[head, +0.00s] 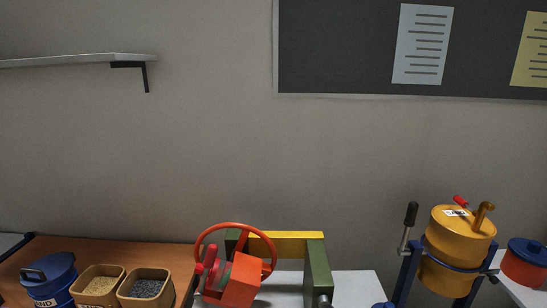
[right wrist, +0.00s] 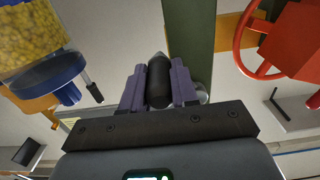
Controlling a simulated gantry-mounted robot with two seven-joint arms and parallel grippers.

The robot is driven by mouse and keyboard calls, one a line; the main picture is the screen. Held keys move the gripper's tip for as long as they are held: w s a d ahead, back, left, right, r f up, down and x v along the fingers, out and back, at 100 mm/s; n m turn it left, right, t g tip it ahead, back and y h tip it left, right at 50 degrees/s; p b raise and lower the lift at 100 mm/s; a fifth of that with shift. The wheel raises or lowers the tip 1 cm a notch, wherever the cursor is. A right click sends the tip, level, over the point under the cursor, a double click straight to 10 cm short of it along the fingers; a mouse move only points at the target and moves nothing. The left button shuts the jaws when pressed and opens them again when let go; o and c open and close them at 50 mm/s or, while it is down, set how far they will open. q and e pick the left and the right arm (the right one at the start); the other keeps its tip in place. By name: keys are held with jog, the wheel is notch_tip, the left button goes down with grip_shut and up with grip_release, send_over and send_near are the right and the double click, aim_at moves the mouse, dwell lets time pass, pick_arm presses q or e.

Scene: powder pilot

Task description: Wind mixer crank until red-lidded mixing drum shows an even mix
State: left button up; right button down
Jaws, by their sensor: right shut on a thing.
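My right gripper (right wrist: 157,85) is shut on a black crank grip (right wrist: 158,88) in the right wrist view, in front of the green post of a frame (right wrist: 188,35). In the head view this green frame (head: 318,270) has a yellow crossbar (head: 290,236), and a grey shaft end shows low on its right post. Beside the frame are a red hand wheel (head: 233,226) and an orange-red block (head: 241,281). I cannot make out a red-lidded drum clearly, and its mix is not visible. My left gripper is not in view.
A yellow drum (head: 455,242) in a blue stand, with its own black-gripped crank (head: 411,215), stands at the right. A red pot with a blue lid (head: 528,250) is beyond it. Two tan bins (head: 147,271) and a blue container (head: 48,277) stand at the left.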

jog(key=shift+d+r+p, duration=0.2)
jog(key=shift+r+p, duration=0.3)
jog(key=d+r+p, duration=0.2)
jog(key=p, duration=0.1)
jog(key=shift+d+r, duration=0.25)
jog(key=shift+r, duration=0.15)
jog(key=shift+f, duration=0.1)
notch_tip(320, 180, up, 5)
jog(key=p, duration=0.4)
jog(key=shift+f, duration=0.1)
jog(key=shift+s+f, duration=0.1)
jog(key=shift+f, duration=0.05)
